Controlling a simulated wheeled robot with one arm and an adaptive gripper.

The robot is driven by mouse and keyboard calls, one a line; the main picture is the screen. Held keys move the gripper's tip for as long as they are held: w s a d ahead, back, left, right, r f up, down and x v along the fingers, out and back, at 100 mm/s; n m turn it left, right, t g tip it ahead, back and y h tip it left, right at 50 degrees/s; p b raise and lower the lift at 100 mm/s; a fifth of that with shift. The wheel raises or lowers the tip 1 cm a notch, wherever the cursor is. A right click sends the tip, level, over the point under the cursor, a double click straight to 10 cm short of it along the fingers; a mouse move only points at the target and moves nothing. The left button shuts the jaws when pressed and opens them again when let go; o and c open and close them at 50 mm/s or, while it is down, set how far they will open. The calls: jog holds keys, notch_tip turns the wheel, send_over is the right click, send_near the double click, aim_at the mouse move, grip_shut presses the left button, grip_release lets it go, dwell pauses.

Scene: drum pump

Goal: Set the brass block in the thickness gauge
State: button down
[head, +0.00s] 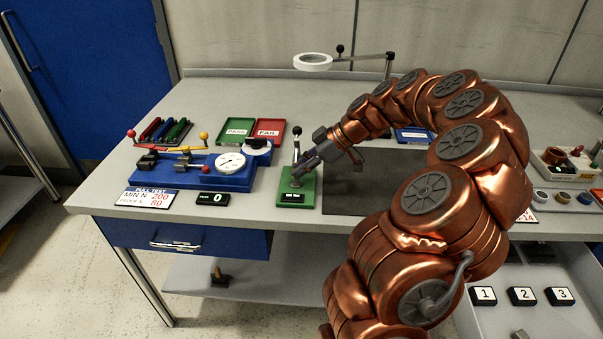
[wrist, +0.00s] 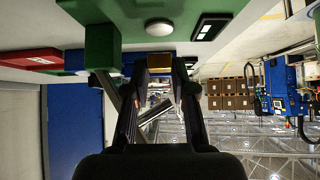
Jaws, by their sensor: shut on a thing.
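The thickness gauge (head: 312,186) is a green base with a black-knobbed lever and a small dark display, standing near the bench's front edge. In the wrist view, the picture appears upside down, and the gauge's green base (wrist: 135,12) fills the top, with a round pale pad (wrist: 158,27) on it. My gripper (head: 299,172) is over the gauge in the head view. In the wrist view my gripper (wrist: 159,72) is shut on the brass block (wrist: 160,62), which appears close to the pad; contact cannot be told. The block is hidden in the head view.
A blue pull-test rig (head: 215,176) with a dial stands left of the gauge. Green PASS (head: 237,130) and red FAIL (head: 268,130) trays lie behind. A dark mat (head: 345,190) is to the right, partly under my arm. A ring magnifier (head: 313,62) stands at the back.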

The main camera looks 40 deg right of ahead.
jog(key=shift+f, duration=1.3)
jog(key=shift+f, duration=0.15)
jog(key=c, duration=1)
grip_release()
jog(key=shift+o, duration=0.2)
jog(key=shift+r+p, duration=0.2)
jog(key=shift+p, duration=0.1)
